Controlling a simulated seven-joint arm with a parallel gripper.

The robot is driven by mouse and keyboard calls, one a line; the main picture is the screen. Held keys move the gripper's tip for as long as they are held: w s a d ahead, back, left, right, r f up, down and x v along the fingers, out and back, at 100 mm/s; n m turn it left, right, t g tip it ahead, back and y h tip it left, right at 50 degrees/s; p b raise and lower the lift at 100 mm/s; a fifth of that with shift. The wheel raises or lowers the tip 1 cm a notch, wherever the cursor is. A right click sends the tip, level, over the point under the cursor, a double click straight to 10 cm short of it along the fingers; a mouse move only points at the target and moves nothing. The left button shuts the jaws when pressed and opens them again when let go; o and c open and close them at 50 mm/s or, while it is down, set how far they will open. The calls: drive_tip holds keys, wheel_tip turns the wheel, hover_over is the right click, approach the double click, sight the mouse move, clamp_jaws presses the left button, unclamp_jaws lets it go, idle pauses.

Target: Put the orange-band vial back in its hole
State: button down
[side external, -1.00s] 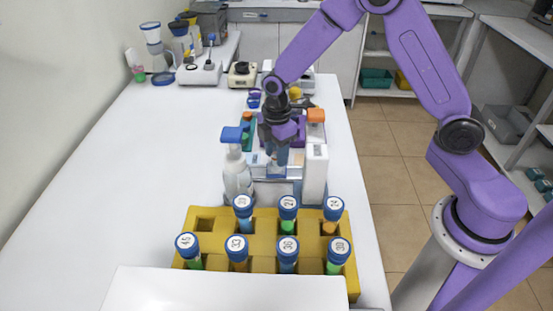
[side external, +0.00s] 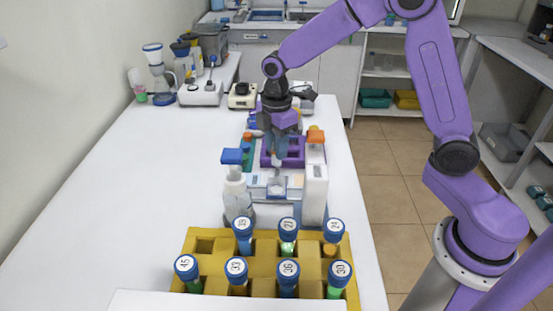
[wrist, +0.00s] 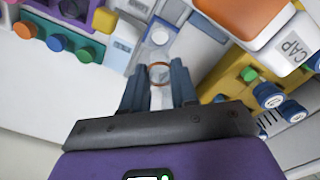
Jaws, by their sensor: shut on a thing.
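The orange-band vial (wrist: 159,73) is a clear tube with a thin orange ring, seen nearly end-on in the wrist view. My gripper (wrist: 157,88) is shut on it, one blue-grey finger on each side. In the side view my gripper (side external: 278,160) points down above the middle of the bench equipment, over a small silver-white device (side external: 275,186) and in front of a purple rack (side external: 292,158). The vial is too small to make out clearly there. I cannot tell which hole belongs to it.
A yellow rack (side external: 205,232) with several blue-capped, numbered vials stands nearest the camera. A white bottle with a blue top (side external: 237,195) and a tall white container with an orange cap (side external: 315,185) flank the device. The table's left side is clear.

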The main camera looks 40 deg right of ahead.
drive_tip(key=r, duration=0.6)
drive_tip(key=shift+w+d+r, duration=0.2)
drive_tip(key=shift+r, duration=0.1)
drive_tip(key=w+d, duration=0.7)
drive_tip(key=d, duration=0.6)
wheel_tip(320, 180, down, 13)
drive_tip(key=shift+d, duration=0.2)
drive_tip(key=shift+f, duration=1.85)
idle(1.0)
idle(0.6)
drive_tip(key=c, duration=0.8)
unclamp_jaws()
